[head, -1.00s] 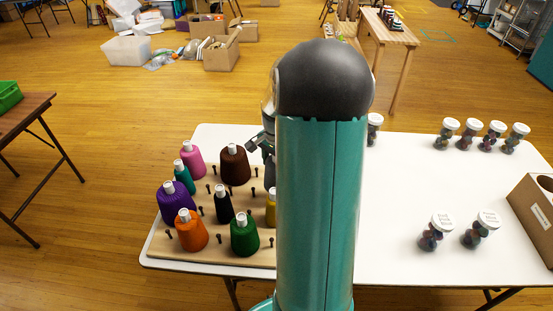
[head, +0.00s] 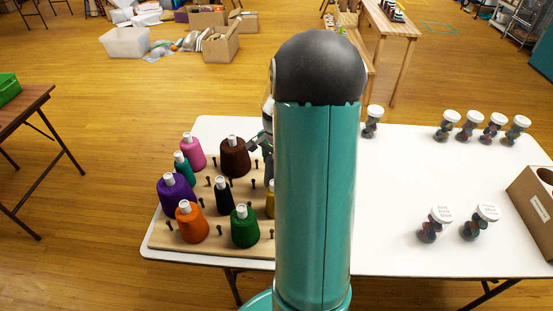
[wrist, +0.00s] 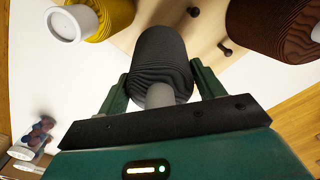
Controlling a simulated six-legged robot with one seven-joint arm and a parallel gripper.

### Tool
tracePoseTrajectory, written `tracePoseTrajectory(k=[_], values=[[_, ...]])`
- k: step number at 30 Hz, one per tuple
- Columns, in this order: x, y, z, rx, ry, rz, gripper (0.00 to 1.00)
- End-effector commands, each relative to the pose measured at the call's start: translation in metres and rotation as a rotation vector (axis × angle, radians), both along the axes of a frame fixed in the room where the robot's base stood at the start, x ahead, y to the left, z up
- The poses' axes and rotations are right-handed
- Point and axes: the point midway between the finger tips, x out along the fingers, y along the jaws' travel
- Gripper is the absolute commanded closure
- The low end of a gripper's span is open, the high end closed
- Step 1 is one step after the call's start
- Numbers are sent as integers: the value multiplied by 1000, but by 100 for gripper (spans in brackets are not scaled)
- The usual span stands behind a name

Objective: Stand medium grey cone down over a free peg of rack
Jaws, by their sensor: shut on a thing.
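The medium grey cone (wrist: 163,55), dark grey and ridged with a pale tip, is between the two green fingers of my gripper (wrist: 161,80) in the wrist view. My gripper is shut on it, with the tip toward the palm and the wide end away. The wooden rack (wrist: 207,20) shows behind the cone's wide end; I cannot tell the gap between them. A bare peg (wrist: 225,48) stands beside the cone. In the head view the rack (head: 165,240) is at the left of the table, and my arm hides the held cone.
A yellow cone (wrist: 103,15) and a brown cone (wrist: 280,25) flank the held cone. Purple (head: 176,195), orange (head: 191,225), green (head: 244,230) and other cones stand on the rack. Jars (head: 430,228) and a cardboard box (head: 535,205) are on the table's right.

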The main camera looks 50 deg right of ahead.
Motion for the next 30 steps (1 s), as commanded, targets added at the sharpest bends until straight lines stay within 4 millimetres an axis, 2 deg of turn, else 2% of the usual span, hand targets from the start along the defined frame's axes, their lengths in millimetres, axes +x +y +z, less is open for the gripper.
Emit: tracePoseTrajectory(k=[18, 30], values=[[0, 0, -27, 1, 1, 0, 60], [0, 0, -28, 0, 0, 0, 60]])
